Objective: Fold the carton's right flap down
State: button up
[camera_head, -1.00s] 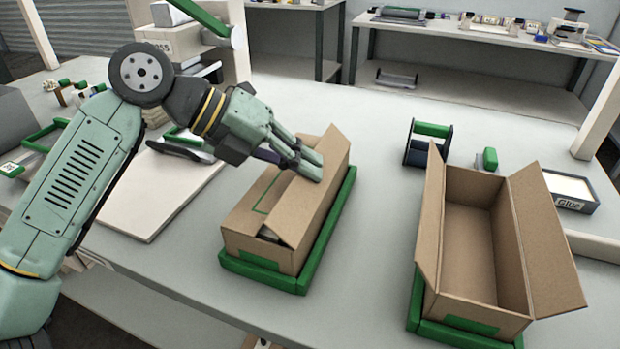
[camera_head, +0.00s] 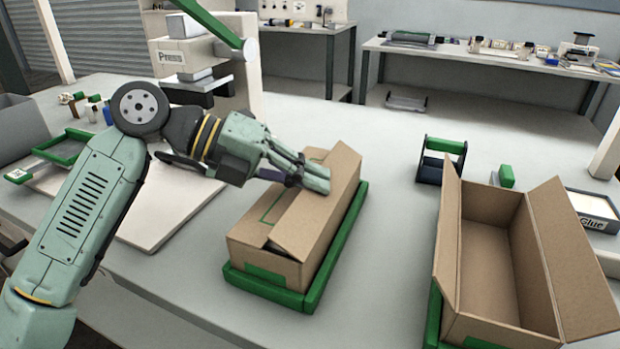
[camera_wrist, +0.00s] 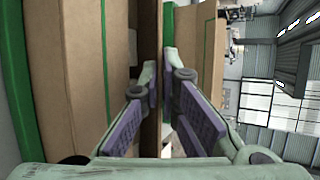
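The carton (camera_head: 270,256) stands on a green-edged tray (camera_head: 314,290) at the middle of the table. Its left flap (camera_head: 258,212) lies down over the top. Its right flap (camera_head: 305,222) slopes inward over the opening, with a dark gap under its near end. My gripper (camera_head: 318,180) is at the far half of this flap, its fingers over the board. In the wrist view a brown board edge (camera_wrist: 151,110) runs between the finger pads, whose tips (camera_wrist: 160,76) are close together. I cannot tell whether they pinch it.
A second carton (camera_head: 492,325) stands open at the right with its side flaps up. Behind it are a dark-and-green holder (camera_head: 430,172), a green block (camera_head: 506,177) and a glue tray (camera_head: 598,222). A white press (camera_head: 190,58) stands at the back left. Table between the cartons is clear.

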jog(key=o, duration=0.4)
jog(key=shift+r, duration=0.1)
